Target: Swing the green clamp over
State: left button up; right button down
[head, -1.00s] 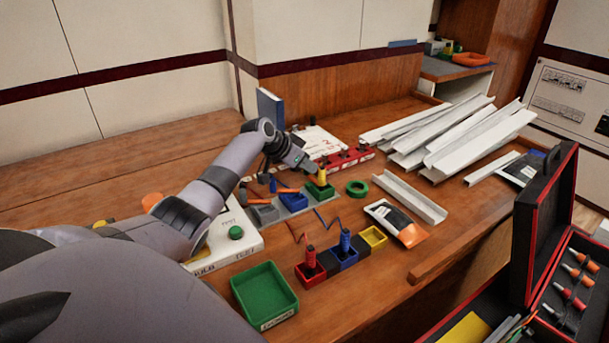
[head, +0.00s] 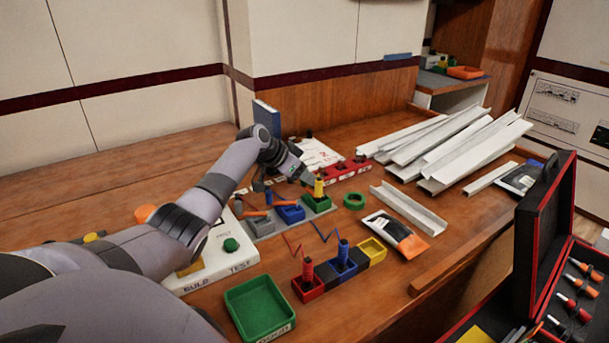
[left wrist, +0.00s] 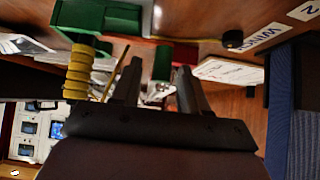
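In the head view a green block (head: 316,205) sits at the right end of the grey back strip, with a yellow ribbed post (head: 319,188) standing upright on it. I take this for the green clamp. In the left wrist view the yellow post (left wrist: 78,72) stands left of my fingers, with green parts (left wrist: 105,18) above it. My left gripper (head: 309,181) is just beside the post. In the left wrist view its fingers (left wrist: 157,85) are apart with nothing held between them. Whether a finger touches the post I cannot tell. My right gripper is not in view.
A blue block (head: 290,213) sits on the same strip. A front row has red (head: 308,289), blue (head: 341,268) and yellow (head: 372,250) sockets. A green ring (head: 354,201) lies to the right. White channels (head: 450,145) fill the back right. A green tray (head: 260,307) stands in front.

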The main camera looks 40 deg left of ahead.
pick_arm(q)
jog(key=shift+s, duration=0.1)
jog(key=v, duration=0.7)
jog(key=shift+p, duration=0.45)
jog(key=shift+s, duration=0.1)
dwell(0.3)
